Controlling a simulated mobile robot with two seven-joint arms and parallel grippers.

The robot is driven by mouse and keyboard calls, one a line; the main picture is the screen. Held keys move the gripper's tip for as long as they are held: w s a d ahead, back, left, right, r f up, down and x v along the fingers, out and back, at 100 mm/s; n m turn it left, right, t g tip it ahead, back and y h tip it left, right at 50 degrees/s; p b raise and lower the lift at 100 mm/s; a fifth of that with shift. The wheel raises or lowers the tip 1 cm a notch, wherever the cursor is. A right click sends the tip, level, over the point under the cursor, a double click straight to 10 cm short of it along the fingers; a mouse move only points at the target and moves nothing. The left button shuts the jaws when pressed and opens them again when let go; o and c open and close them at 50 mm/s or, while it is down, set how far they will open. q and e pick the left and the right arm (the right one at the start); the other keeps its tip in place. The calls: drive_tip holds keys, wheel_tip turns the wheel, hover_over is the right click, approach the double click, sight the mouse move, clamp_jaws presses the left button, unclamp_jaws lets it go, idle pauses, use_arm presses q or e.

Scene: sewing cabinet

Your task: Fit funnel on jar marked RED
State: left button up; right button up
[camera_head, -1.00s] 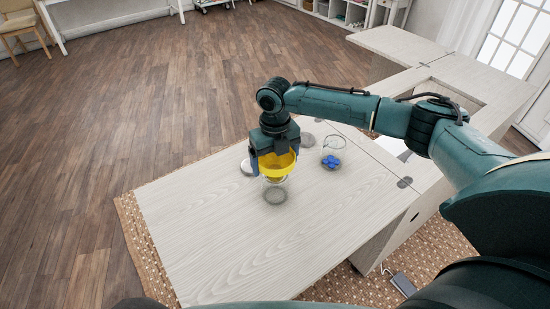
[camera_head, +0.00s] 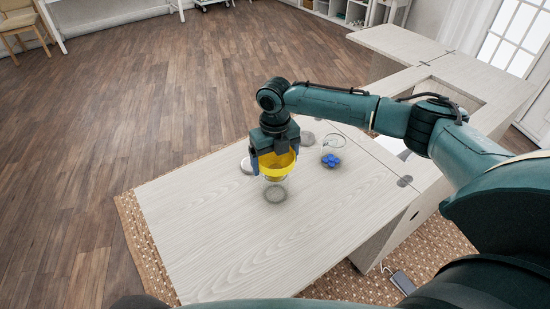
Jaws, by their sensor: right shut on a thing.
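A yellow funnel (camera_head: 277,165) is held in my right gripper (camera_head: 274,158), which is shut on it and points down. A clear glass jar (camera_head: 275,192) stands on the pale wooden cabinet top right under the funnel. The funnel's lower part overlaps the jar's mouth in the picture; I cannot tell whether it rests on the jar. No RED mark is legible on this jar. A second glass jar (camera_head: 332,155) with blue pieces in it stands to the right. My left gripper is not in view.
Round grey discs, likely lids, lie behind the gripper, one at the left (camera_head: 246,166) and one at the right (camera_head: 307,138). The front and left of the cabinet top (camera_head: 225,245) are clear. A pedal (camera_head: 402,283) lies on the woven rug.

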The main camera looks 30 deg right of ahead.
drive_tip(key=shift+f, duration=0.15)
drive_tip(key=o, duration=0.8)
drive_tip(key=shift+c, duration=0.2)
wheel_tip(320, 180, up, 13)
drive_tip(key=shift+b, duration=0.35)
